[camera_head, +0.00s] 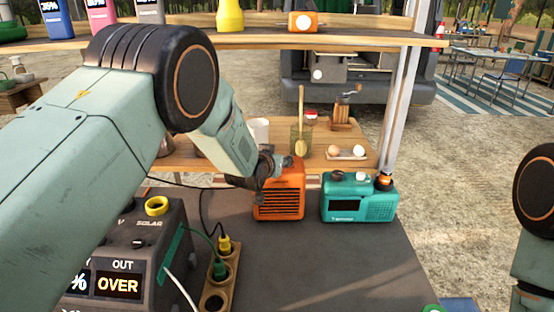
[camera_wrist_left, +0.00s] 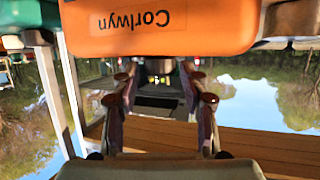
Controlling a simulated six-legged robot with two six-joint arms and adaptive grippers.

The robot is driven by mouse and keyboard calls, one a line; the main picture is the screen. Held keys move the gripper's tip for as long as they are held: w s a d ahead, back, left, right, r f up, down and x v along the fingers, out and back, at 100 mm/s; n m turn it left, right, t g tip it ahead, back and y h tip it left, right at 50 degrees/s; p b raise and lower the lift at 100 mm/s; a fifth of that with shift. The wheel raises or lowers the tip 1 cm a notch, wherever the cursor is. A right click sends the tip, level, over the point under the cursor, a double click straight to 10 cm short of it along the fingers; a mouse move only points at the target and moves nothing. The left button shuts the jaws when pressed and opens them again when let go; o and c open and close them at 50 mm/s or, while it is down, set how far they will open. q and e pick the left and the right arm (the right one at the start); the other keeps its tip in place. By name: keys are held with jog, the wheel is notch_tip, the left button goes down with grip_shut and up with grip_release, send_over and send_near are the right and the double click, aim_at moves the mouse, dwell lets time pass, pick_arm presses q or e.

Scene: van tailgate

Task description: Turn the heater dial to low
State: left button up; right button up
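The orange heater (camera_head: 280,206) with a dark slatted grille stands on the grey surface. In the left wrist view, which is upside down, an orange body marked "Corlwyn" (camera_wrist_left: 160,25) fills the top edge; it looks like the heater. My left gripper (camera_head: 270,165) is at the heater's top left. Its fingers (camera_wrist_left: 160,100) are apart with nothing visible between them. I cannot tell whether the gripper touches the heater. The dial is not discernible; the gripper covers part of the heater's top. My right gripper is outside the view.
A teal radio (camera_head: 358,197) stands close right of the heater. A power station (camera_head: 125,235) reading "OVER" and a socket strip (camera_head: 218,285) with green and yellow plugs are at left. A wooden shelf (camera_head: 370,40) runs above. The front right surface is mostly clear.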

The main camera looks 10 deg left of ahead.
pick_arm(q)
jog(key=shift+o, duration=0.5)
jog(key=shift+f, duration=0.1)
jog(key=shift+s, duration=0.15)
jog(key=v, duration=1.2)
